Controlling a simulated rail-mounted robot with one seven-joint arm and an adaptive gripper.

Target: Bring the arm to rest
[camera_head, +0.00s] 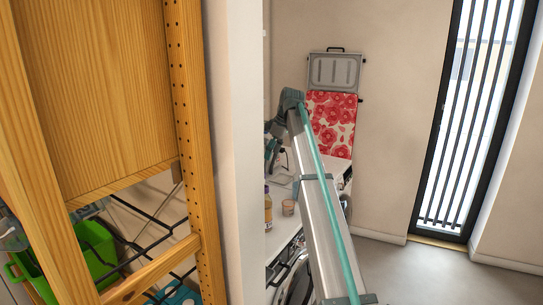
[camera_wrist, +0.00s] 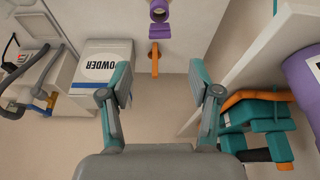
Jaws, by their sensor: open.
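My gripper (camera_wrist: 161,82) is open in the wrist view. In the head view my arm (camera_head: 325,225), silver with a teal strip, reaches from the bottom edge up and away to a grey-teal joint near the middle. Beyond that joint my gripper (camera_head: 272,150) looks small and hangs over the white counter area; its fingers are too small there to make out.
A white POWDER box (camera_wrist: 104,68) stands left of the fingers. Orange and teal tools (camera_wrist: 262,125) and a purple roll (camera_wrist: 303,75) are at right. In the head view, a wooden shelf frame (camera_head: 190,150) and pale wall edge (camera_head: 232,150) stand left; open floor (camera_head: 440,275) lies right.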

